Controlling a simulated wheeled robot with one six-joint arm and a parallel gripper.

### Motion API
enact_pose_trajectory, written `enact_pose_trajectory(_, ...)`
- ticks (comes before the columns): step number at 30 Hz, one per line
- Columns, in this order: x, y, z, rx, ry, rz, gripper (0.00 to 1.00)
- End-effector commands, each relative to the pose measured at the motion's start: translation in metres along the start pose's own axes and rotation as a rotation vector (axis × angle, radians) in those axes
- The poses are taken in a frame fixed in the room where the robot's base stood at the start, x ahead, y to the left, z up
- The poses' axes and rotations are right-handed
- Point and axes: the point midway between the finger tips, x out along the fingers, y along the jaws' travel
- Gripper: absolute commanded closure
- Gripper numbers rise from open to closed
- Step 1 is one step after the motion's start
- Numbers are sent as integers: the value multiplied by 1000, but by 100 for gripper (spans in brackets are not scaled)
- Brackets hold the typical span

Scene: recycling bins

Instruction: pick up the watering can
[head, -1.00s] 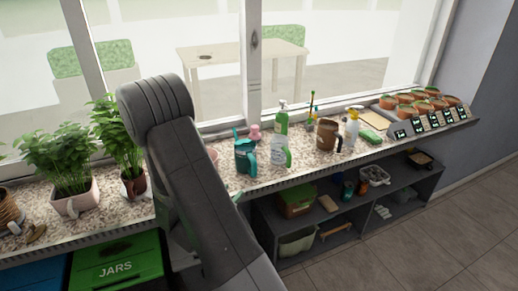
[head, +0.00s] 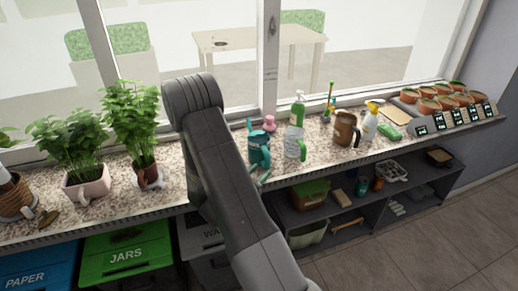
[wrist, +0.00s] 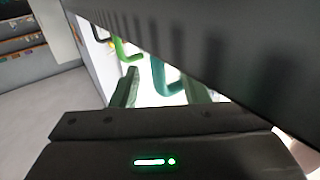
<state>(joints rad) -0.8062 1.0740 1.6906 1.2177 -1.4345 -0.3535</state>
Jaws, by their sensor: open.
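A teal can with a spout and a side handle (head: 259,150), which looks like the watering can, stands upright on the speckled counter. In the wrist view its teal handle (wrist: 159,76) shows between my fingers, partly hidden by a dark part across the top. My gripper (wrist: 160,82) is open, with a greenish finger on each side of that handle. I cannot tell whether either finger touches it. In the head view my arm hides most of the gripper; a green fingertip shows just below the can at the counter's front edge.
A white bottle with a green handle (head: 295,146) stands close to the can's right, with a green spray bottle (head: 298,112) behind. A brown jug (head: 344,130) is further right. A pink item (head: 269,123) stands behind the can. Potted plants (head: 88,180) are left; shelves (head: 370,215) lie below.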

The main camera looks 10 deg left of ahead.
Motion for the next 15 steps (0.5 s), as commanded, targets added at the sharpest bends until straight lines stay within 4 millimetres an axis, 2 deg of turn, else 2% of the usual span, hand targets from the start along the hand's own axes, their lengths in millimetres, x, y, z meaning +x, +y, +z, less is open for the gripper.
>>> enact_pose_trajectory(9, 43, 4, -4, 1, 0, 3, 59)
enact_pose_trajectory(15, 49, 3, -3, 1, 1, 0, 59)
